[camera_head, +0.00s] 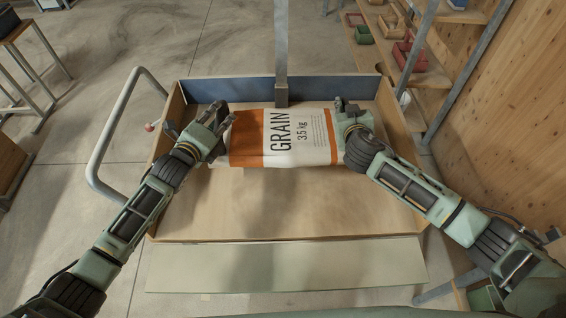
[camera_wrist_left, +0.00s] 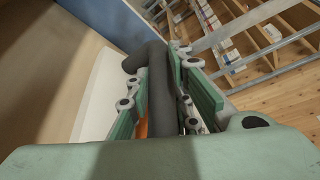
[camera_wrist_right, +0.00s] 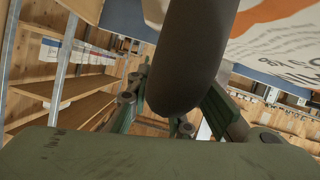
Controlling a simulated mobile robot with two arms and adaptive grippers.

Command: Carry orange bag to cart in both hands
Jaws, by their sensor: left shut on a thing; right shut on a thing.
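The orange and white bag (camera_head: 285,137), printed GRAIN 3.5 kg, spans between my two grippers above the wooden bed of the cart (camera_head: 290,218). How high it is above the bed I cannot tell. My left gripper (camera_head: 217,122) is shut at the bag's left end; in the left wrist view a dark grey bar (camera_wrist_left: 158,95) lies between its fingers. My right gripper (camera_head: 345,110) is shut at the right end; in the right wrist view a dark rounded piece (camera_wrist_right: 188,55) stands in front of its fingers, with the bag (camera_wrist_right: 275,40) at upper right.
The cart has a blue back panel (camera_head: 240,88), low side walls and a grey tube handle (camera_head: 108,135) on the left. A grey post (camera_head: 281,50) rises just behind the bag. Wooden shelves with bins (camera_head: 405,55) stand at the right. The floor at the back left is open.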

